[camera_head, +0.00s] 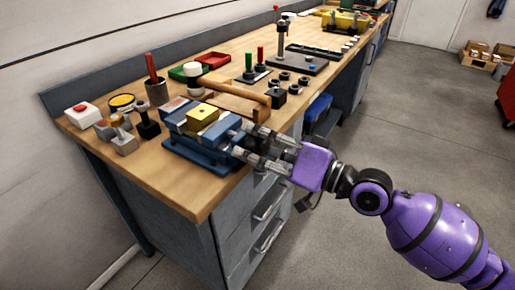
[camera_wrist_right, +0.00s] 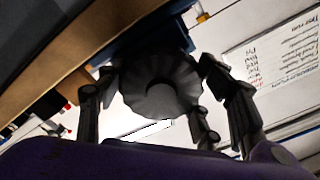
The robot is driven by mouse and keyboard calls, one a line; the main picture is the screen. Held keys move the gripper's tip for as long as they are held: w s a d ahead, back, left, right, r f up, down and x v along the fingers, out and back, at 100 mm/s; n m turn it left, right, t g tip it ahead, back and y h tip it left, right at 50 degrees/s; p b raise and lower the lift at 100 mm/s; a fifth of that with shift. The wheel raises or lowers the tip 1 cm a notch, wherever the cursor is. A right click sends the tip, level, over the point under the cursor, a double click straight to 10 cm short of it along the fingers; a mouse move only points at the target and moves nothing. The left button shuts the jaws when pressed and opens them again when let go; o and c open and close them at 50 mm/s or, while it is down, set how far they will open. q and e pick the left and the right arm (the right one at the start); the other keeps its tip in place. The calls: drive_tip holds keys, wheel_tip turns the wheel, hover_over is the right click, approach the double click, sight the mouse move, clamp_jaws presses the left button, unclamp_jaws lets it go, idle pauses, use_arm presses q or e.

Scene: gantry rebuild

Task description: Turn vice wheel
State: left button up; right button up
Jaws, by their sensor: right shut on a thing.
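The blue vice (camera_head: 207,135) stands on the workbench near its front edge, with a yellow block (camera_head: 202,118) at its jaws. My right gripper (camera_head: 243,143) reaches in from the right to the vice's front side. In the right wrist view the dark, scalloped vice wheel (camera_wrist_right: 160,86) sits between the fingers of my right gripper (camera_wrist_right: 165,100), which is shut on it. In the head view the fingers mostly hide the wheel. My left gripper is not in view.
The wooden workbench (camera_head: 205,200) carries a red-button box (camera_head: 82,115), a dark cup with a red-handled tool (camera_head: 156,90), and several black round parts behind the vice. Grey drawers (camera_head: 245,222) with handles lie below the vice. The floor (camera_head: 400,130) to the right is open.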

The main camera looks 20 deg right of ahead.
drive_tip(key=n, duration=0.3)
drive_tip(key=shift+f+n, duration=0.15)
drive_tip(key=shift+n, duration=0.25)
drive_tip(key=n+p, duration=0.1)
drive_tip(key=n, duration=0.2)
drive_tip(key=shift+d+n+p, duration=0.1)
drive_tip(key=shift+n+p, duration=0.2)
drive_tip(key=n+p, duration=0.1)
drive_tip(key=n, duration=0.2)
drive_tip(key=shift+r+n+p, duration=0.2)
drive_tip(key=shift+n+p, duration=0.1)
drive_tip(key=shift+p, duration=0.1)
drive_tip(key=shift+w+n+p, duration=0.1)
drive_tip(key=shift+n+p, duration=0.65)
drive_tip(key=shift+n, duration=0.75)
